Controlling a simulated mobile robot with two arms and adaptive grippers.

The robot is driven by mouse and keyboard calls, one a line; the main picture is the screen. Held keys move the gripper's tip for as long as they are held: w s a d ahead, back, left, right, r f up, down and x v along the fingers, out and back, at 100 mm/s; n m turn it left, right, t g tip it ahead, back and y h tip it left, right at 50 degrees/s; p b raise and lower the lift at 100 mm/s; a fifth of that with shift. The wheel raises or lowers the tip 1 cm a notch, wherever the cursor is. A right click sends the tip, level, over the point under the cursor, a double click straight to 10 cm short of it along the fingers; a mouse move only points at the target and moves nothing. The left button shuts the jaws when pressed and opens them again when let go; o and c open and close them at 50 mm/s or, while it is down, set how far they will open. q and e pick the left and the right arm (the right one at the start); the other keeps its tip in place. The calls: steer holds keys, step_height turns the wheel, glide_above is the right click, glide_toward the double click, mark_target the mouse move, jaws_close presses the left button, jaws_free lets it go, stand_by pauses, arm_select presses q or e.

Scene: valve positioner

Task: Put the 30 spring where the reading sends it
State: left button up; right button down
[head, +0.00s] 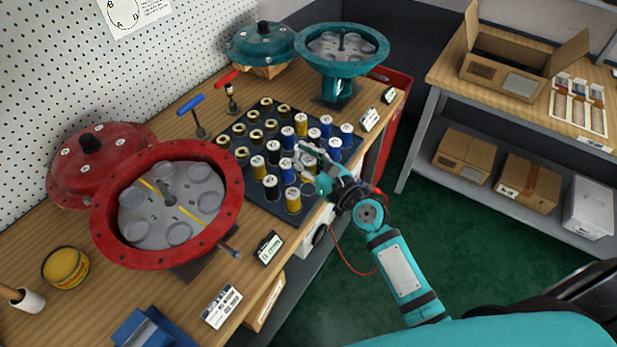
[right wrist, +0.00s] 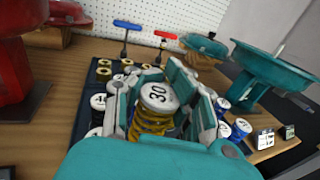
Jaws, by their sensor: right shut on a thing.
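My right gripper (head: 309,166) is shut on the 30 spring over the dark spring tray (head: 268,204). In the right wrist view its fingers (right wrist: 163,98) stand on both sides of the 30 spring (right wrist: 153,123), a yellow coil with a white cap marked 30. I cannot tell whether the spring still touches the tray. The red housing (head: 233,201) stands open at left, with several round seats on its grey plate. The teal housing (head: 377,65) stands open at the back. A small display (head: 268,248) sits by the red housing; its reading is too small to read.
Yellow, blue and black springs (head: 292,200) fill the tray's near side, with brass pieces (head: 239,128) behind. A red lid (head: 97,160) and a teal lid (head: 262,44) lie near the pegboard. Blue (head: 190,105) and red-handled tools stand behind the tray. A yellow tin (head: 65,267) is at left.

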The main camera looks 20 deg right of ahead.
steer(key=shift+y, duration=0.3)
steer(key=f+b, duration=0.1)
steer(key=f, duration=0.1)
steer(key=w+f+b, duration=0.1)
steer(key=f+b, duration=0.1)
steer(key=w+f+b, duration=0.1)
steer(key=f+b, duration=0.1)
steer(key=shift+w+d, duration=0.25)
steer(key=shift+d, duration=0.15)
step_height(320, 180, down, 2)
steer(key=shift+f+b, duration=0.1)
steer(key=shift+b, duration=0.75)
steer(key=shift+f, duration=0.15)
steer(key=c, duration=1.2)
jaws_free()
arm_select(q)
step_height(320, 180, down, 6)
steer(key=shift+s+d, duration=0.25)
steer(key=shift+s, duration=0.15)
arm_select(e)
steer(key=shift+o, duration=0.2)
